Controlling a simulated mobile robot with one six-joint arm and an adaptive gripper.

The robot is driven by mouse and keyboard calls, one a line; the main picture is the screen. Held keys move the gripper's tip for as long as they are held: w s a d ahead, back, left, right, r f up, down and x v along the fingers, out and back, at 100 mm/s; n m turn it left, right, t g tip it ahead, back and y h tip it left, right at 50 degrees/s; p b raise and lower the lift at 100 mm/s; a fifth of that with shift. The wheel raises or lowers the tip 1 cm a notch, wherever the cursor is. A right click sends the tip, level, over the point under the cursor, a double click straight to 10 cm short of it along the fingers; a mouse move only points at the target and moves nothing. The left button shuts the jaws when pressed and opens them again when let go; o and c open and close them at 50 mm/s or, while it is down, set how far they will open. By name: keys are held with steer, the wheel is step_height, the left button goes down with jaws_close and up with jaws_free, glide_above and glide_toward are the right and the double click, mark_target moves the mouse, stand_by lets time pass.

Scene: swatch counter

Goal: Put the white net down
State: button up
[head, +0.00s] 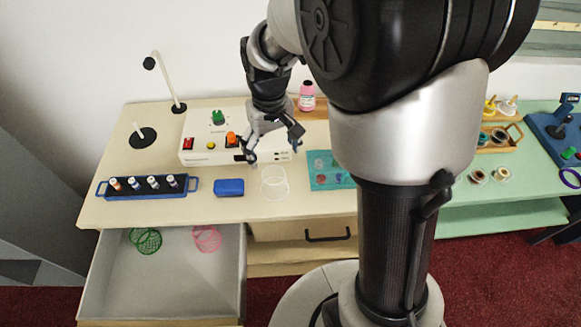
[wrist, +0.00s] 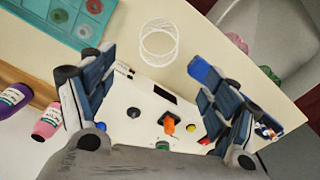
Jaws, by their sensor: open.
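The white net (head: 273,182), a pale wire-like mesh piece with ring outlines, lies on the beige counter (head: 225,208), between a blue box and a teal tray. It also shows in the wrist view (wrist: 159,42), beyond my fingertips and apart from them. My gripper (head: 273,149) is open and empty, above the counter just behind the net, in front of the white control box. In the wrist view my two fingers (wrist: 135,70) are spread wide with nothing between them.
An open drawer (head: 170,302) at front left holds a green net (head: 146,240) and a pink net (head: 207,238). A blue box (head: 229,187), vial rack (head: 147,186), teal tray (head: 325,172), control box (head: 203,150) and lamp (head: 165,80) stand around the counter.

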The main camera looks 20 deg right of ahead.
steer(key=s+r+t, duration=0.2)
steer(key=s+r, duration=0.4)
steer(key=s, duration=0.4)
steer(key=s+r+t, duration=0.2)
steer(key=s+r, duration=0.5)
steer(key=s, duration=0.3)
steer(key=shift+s+m, duration=0.3)
steer(key=shift+m, duration=0.1)
